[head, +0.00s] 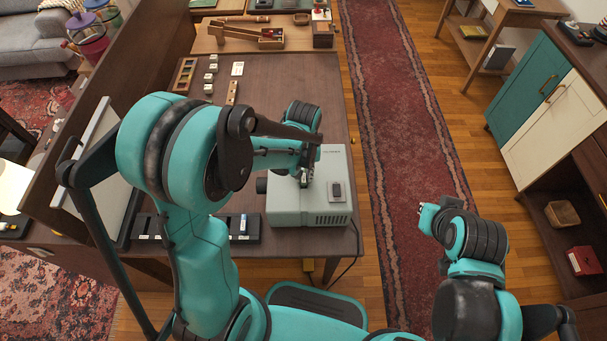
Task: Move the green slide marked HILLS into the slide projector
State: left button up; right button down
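The slide projector (290,204) is a pale grey-green box on the near right part of the brown table. My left gripper (303,180) is right above or at the projector's top. Its fingertips are small and partly hidden by the arm, so I cannot tell whether it holds a slide. A black slide rack (228,238) lies left of the projector, partly behind my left arm, with several pale-marked pieces in it. I cannot make out the green HILLS slide. My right gripper (428,215) is over the floor, right of the table, and looks empty.
The table (290,82) has small white pieces and wooden holders at its far left. A white panel (97,165) leans at the left. A red runner (405,110) covers the floor to the right. A teal and cream cabinet (550,120) stands at the right.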

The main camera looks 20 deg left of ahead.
pick_arm(q)
jog(key=o, duration=0.4)
jog(key=shift+s+d+f, duration=0.1)
jog(key=shift+s+f, duration=0.15)
jog(key=shift+f, duration=0.25)
jog(key=shift+c, duration=0.2)
jog(key=shift+w+f, duration=0.1)
jog(key=shift+w, duration=0.15)
jog(key=shift+s, duration=0.1)
pick_arm(e)
jog(key=shift+w+f, duration=0.2)
jog(key=shift+f, duration=0.05)
pick_arm(q)
jog(key=shift+r, duration=0.2)
